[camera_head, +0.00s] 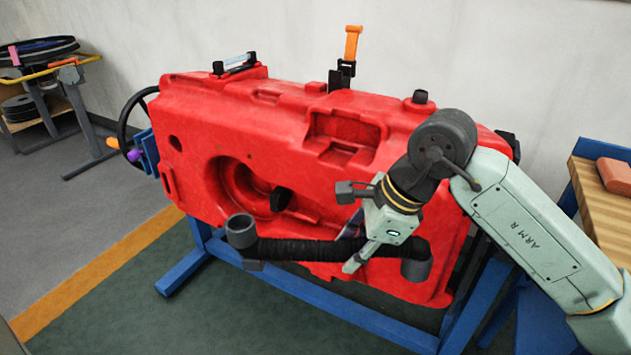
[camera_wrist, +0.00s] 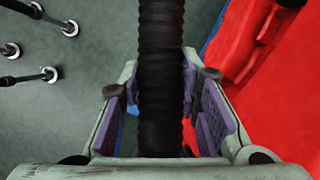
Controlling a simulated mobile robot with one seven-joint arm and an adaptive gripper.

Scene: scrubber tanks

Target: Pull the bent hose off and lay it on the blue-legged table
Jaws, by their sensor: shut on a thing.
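The bent hose (camera_head: 310,250) is black and ribbed, with a grey elbow cuff at each end. It lies roughly level across the lower front of the red tank (camera_head: 290,130). The left cuff's open mouth faces up, and no joint between either cuff and the tank is visible. My gripper (camera_head: 356,258) is shut on the hose right of its middle. In the wrist view the hose (camera_wrist: 160,60) runs between the purple finger pads of my gripper (camera_wrist: 160,115). The blue-legged table (camera_head: 591,186) stands at the right edge, its wooden top partly out of frame.
A reddish block (camera_head: 615,174) lies on the table top. The tank rests on a blue frame (camera_head: 300,287). An orange-handled clamp (camera_head: 352,45) stands up on the tank. A yellow-railed cart (camera_head: 55,67) is at the far left. Thin rods with shiny ends (camera_wrist: 45,74) are over the floor.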

